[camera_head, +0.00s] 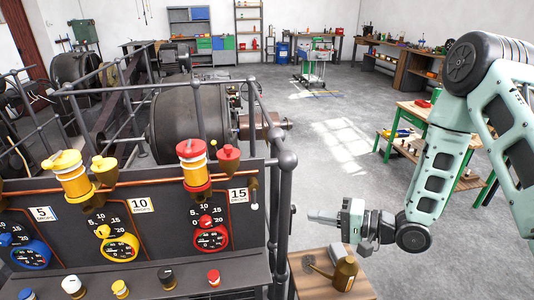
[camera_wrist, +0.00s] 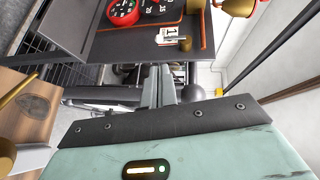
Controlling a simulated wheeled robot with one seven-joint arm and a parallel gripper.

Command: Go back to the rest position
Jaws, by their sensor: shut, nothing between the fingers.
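My gripper (camera_head: 322,217) is at the end of my pale green arm, to the right of the dark control panel (camera_head: 130,222) in the head view. Its fingers point left toward the railing at the panel's right end. They are closed together with nothing between them. In the wrist view my gripper (camera_wrist: 158,75) shows its two fingers side by side, and the panel (camera_wrist: 150,45) lies beyond them, with a red dial near the top. My gripper is apart from the small wooden table (camera_head: 305,284) below it.
A metal railing post (camera_head: 284,215) is close to my fingertips. A green-framed workbench (camera_head: 415,110) stands behind my arm. The grey floor in the middle (camera_head: 345,145) is clear.

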